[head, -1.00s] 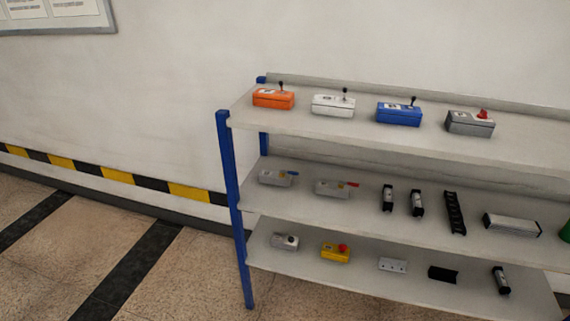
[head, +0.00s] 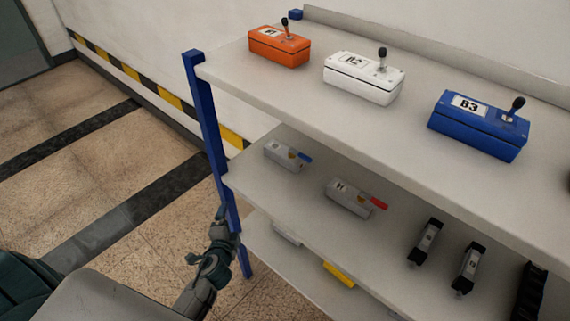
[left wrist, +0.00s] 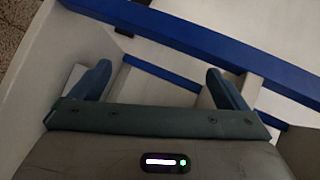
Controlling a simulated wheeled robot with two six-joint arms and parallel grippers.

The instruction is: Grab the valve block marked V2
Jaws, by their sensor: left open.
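Two grey valve blocks lie on the middle shelf. One with a blue lever (head: 285,156) is nearer the shelf's left end, and one with a red lever (head: 350,199) is to its right. Their labels are too small to read surely, so I cannot tell which is V2. My left gripper (head: 208,236) is open and empty, beside the blue shelf post, left of and lower in the picture than the blue-lever block. In the left wrist view the open fingers (left wrist: 158,77) show with blue rails and pale panels beyond, and no valve block is visible there. My right gripper is not in view.
The top shelf (head: 228,72) holds orange (head: 279,45), white (head: 363,80) and blue (head: 479,127) boxes with joysticks. A blue post (head: 205,110) stands at the rack's left end. The floor to the left is clear.

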